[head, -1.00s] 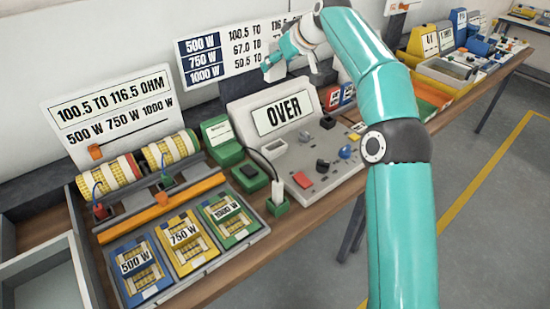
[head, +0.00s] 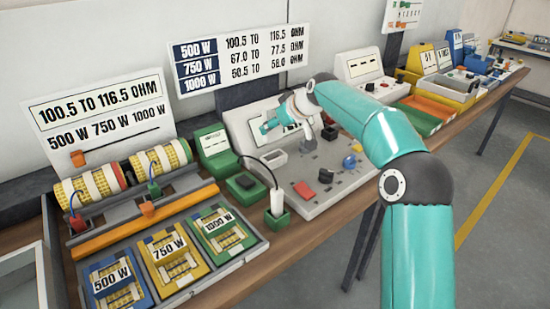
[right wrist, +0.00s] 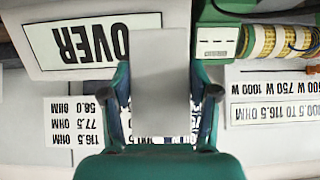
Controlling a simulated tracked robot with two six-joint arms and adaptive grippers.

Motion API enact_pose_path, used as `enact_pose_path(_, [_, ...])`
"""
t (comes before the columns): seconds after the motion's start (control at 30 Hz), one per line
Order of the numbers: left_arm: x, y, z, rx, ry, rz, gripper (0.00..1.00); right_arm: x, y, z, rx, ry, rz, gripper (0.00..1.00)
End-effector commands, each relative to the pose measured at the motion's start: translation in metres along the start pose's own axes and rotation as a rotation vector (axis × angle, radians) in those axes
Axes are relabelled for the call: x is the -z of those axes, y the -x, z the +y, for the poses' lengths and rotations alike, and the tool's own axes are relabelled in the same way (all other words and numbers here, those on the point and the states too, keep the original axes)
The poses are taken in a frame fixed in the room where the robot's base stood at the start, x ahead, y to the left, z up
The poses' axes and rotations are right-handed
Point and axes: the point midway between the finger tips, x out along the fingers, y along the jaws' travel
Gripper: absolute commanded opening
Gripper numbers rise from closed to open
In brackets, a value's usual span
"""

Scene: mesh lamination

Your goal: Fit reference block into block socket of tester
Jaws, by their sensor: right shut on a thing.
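My right gripper (head: 272,124) hangs over the grey tester (head: 345,180), in front of its display panel in the head view. In the right wrist view the gripper (right wrist: 160,88) is shut on a plain pale grey block (right wrist: 160,70), with a teal finger on each side. The block is hard to make out in the head view. A pale rectangular recess (head: 273,158), which looks like the block socket, is on the tester's left part, below the gripper and apart from it. The tester's OVER display (right wrist: 88,42) shows upside down in the right wrist view. My left gripper is in neither view.
The tester's top carries a red button (head: 304,190), black knobs (head: 330,132) and a blue knob (head: 350,160). A white probe in a green holder (head: 278,217) stands at its front left. A green box (head: 245,186) and a tray of wattage cards (head: 262,244) lie left.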

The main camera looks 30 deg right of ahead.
Motion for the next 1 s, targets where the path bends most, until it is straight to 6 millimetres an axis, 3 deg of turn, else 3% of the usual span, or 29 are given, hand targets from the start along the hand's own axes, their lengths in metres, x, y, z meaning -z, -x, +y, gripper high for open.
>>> enact_pose_path(0.1, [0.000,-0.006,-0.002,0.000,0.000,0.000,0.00,-0.019,-0.017,0.001,-0.001,-0.002,0.001,0.09])
enact_pose_path(0.37, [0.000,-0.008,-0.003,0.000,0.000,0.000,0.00,-0.033,-0.031,0.001,-0.002,-0.001,0.003,0.09])
enact_pose_path(0.6, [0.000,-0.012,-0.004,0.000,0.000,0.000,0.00,-0.058,-0.053,0.002,-0.002,-0.002,0.001,0.09])
enact_pose_path(0.87, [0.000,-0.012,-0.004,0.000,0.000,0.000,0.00,-0.061,-0.057,0.002,-0.002,-0.002,0.003,0.09])
enact_pose_path(0.9, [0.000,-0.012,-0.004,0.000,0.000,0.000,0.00,-0.062,-0.058,0.001,-0.002,-0.002,0.001,0.61])
enact_pose_path(1.0, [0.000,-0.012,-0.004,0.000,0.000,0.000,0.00,-0.062,-0.058,0.002,-0.002,-0.002,0.001,0.78])
